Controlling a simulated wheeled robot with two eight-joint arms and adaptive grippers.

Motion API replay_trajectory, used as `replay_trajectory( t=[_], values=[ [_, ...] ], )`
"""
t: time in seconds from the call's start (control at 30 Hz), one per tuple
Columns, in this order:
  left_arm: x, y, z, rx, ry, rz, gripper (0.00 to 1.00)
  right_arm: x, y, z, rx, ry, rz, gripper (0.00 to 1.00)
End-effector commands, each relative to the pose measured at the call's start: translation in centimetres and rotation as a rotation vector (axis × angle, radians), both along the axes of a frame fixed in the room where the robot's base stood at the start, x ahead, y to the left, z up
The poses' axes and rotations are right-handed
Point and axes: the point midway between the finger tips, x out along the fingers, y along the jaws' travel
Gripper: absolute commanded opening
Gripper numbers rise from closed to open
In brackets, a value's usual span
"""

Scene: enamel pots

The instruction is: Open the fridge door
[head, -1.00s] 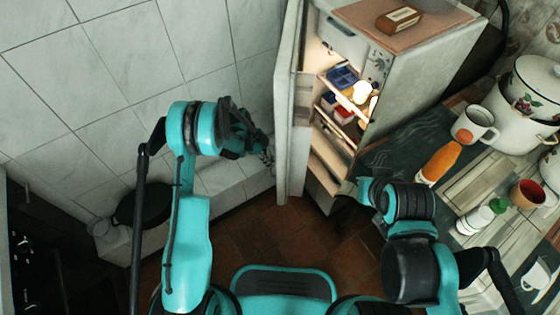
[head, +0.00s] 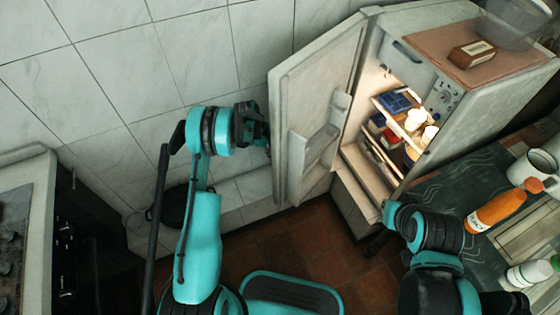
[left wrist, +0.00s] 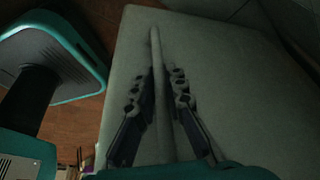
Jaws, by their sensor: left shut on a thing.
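The fridge (head: 490,95) stands at the right with its door (head: 312,110) swung wide open toward the left. The door's inner side with a pale shelf bin (head: 318,143) faces me. The lit interior (head: 400,115) shows shelves with food. My left gripper (head: 262,130) is at the door's outer side, its fingertips partly hidden by the door edge. In the left wrist view its fingers (left wrist: 158,92) are shut on the long door handle (left wrist: 157,50), one finger on each side. My right arm is low before the fridge; its dark gripper (head: 378,242) is mostly hidden.
A tiled wall (head: 150,60) is close behind the door and left arm. A counter (head: 440,200) with an orange bottle (head: 496,208) and a white mug (head: 532,167) is at the right. A stove (head: 20,230) is at the left. Some floor (head: 320,245) is clear.

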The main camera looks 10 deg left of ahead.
Motion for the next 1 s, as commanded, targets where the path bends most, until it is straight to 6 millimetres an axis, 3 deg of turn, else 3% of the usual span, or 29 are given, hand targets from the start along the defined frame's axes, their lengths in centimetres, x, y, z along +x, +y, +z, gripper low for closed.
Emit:
replay_trajectory(
  t=[0.3,0.8,0.83,0.9,1.0],
  values=[
    [1.5,1.5,0.0,-0.002,-0.004,0.001,0.00,0.0,0.0,0.0,0.000,0.000,0.000,0.00],
    [1.8,1.6,0.1,-0.006,-0.006,0.000,0.00,0.0,0.0,0.0,0.000,0.000,0.000,0.00],
    [1.8,1.6,0.1,-0.006,-0.006,0.000,0.14,0.0,0.0,0.0,0.000,0.000,0.000,0.00],
    [1.8,1.6,0.1,-0.005,-0.007,0.000,0.32,0.0,0.0,0.0,0.000,0.000,0.000,0.00],
    [1.8,1.7,0.0,-0.003,-0.005,0.000,0.33,0.0,0.0,0.0,0.000,0.000,0.000,0.00]
  ],
)
